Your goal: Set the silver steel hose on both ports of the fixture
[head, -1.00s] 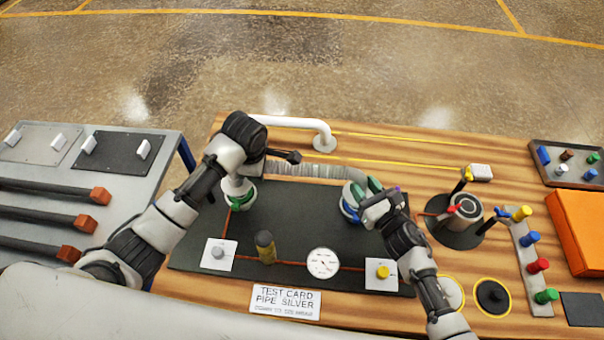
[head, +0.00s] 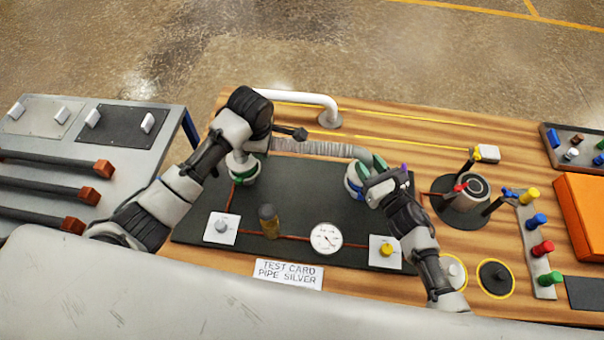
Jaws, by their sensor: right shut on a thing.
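The silver steel hose (head: 315,148) is a ribbed pipe that spans the back of the dark fixture board (head: 310,195). Its left end runs behind my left gripper, above the left port (head: 243,170), which has a green ring. Its right end bends down at the right port (head: 354,182), which has a blue and white ring. My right gripper (head: 374,172) is shut on the hose's right end, beside that port. My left gripper (head: 272,130) is over the hose's left end, and its jaws are too hidden to judge. Whether either end is fully seated cannot be seen.
A gauge (head: 326,239), a brown cylinder (head: 269,221) and a label card (head: 289,274) are at the board's front. A white handle (head: 310,98) stands behind. A round pot (head: 466,190) and a strip of coloured knobs (head: 541,248) stand right.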

